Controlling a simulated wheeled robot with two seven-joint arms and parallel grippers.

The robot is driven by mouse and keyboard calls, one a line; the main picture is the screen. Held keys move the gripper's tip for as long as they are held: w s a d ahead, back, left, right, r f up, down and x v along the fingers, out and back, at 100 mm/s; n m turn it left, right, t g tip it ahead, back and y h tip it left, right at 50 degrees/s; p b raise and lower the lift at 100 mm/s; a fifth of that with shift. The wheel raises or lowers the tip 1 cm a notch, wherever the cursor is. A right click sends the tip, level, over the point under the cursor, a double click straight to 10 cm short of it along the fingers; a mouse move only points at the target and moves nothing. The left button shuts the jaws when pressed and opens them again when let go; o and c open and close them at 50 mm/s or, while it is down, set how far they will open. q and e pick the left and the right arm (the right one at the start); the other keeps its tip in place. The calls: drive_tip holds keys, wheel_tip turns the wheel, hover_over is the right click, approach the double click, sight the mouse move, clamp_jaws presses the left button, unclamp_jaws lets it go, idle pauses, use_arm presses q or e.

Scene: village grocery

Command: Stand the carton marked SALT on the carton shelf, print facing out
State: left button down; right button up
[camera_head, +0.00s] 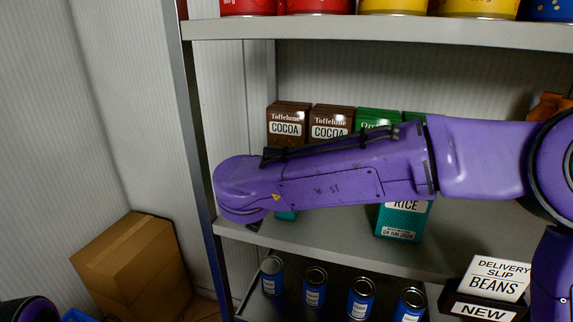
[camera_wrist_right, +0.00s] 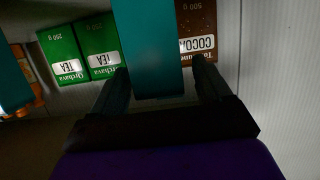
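A teal carton (camera_wrist_right: 150,50) stands between the fingers of my right gripper (camera_wrist_right: 160,82) in the wrist view; I cannot read its print, so I cannot confirm that it is SALT. A gap shows between the carton and one finger, so the gripper looks open around it. In the head view only a teal sliver (camera_head: 287,215) shows below my right forearm, which hides the gripper. The carton shelf (camera_head: 300,240) holds the teal carton in front of the brown COCOA cartons (camera_head: 288,113). My left gripper is not in view.
A teal RICE carton (camera_head: 400,222) stands near the shelf front, right of my right wrist. Green TEA cartons (camera_wrist_right: 98,45) stand behind, beside the COCOA. Tins fill the shelves above and below.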

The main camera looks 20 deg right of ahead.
drive_tip(key=shift+a+r, duration=0.1)
drive_tip(key=shift+r, duration=0.1)
drive_tip(key=b+v, duration=0.3)
drive_tip(key=v, duration=0.9)
